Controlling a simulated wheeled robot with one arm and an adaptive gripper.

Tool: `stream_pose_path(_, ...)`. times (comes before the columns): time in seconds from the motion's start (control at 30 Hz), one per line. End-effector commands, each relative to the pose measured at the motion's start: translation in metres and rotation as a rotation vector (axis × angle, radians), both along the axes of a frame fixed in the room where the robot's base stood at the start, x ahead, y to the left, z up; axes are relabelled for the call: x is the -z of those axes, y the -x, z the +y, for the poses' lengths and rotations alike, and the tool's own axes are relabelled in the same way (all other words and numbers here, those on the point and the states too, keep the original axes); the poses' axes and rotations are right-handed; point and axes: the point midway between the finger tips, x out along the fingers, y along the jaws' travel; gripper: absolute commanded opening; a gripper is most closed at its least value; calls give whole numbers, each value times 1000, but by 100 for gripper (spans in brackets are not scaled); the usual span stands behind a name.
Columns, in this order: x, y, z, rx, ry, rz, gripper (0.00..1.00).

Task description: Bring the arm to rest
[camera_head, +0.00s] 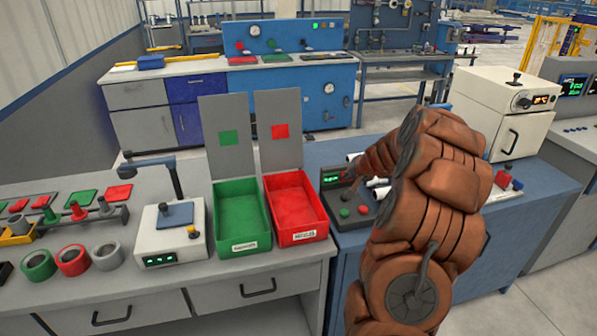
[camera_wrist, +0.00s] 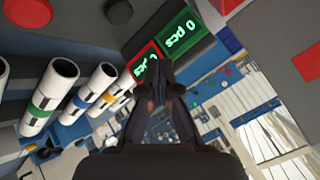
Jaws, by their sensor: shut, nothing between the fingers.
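My gripper (camera_wrist: 160,72) is in the wrist view, its dark fingers together and nothing between them. In the head view my copper-brown arm reaches over the blue bench (camera_head: 530,215) at the right, and its far end bends to the left; the fingers cannot be made out there. The arm is above and beside a dark control box (camera_head: 347,205) with a green display and red and green buttons. In the wrist view two green-lit displays (camera_wrist: 178,38) show behind the fingertips.
White pipes with coloured bands (camera_wrist: 48,97) lie left of the fingers in the wrist view. An empty green bin (camera_head: 243,215) and an empty red bin (camera_head: 295,205) stand left of the control box. A white cabinet (camera_head: 500,105) stands behind the arm at the right.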

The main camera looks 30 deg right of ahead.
Motion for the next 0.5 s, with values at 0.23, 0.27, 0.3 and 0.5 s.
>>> stream_pose_path(0.23,-2,-2,5,-10,-1,0,0)
stream_pose_path(0.27,-3,-3,9,-18,-3,1,0)
stream_pose_path(0.3,-6,-6,18,-36,-6,3,0)
stream_pose_path(0.5,-31,-19,114,-217,-34,32,0)
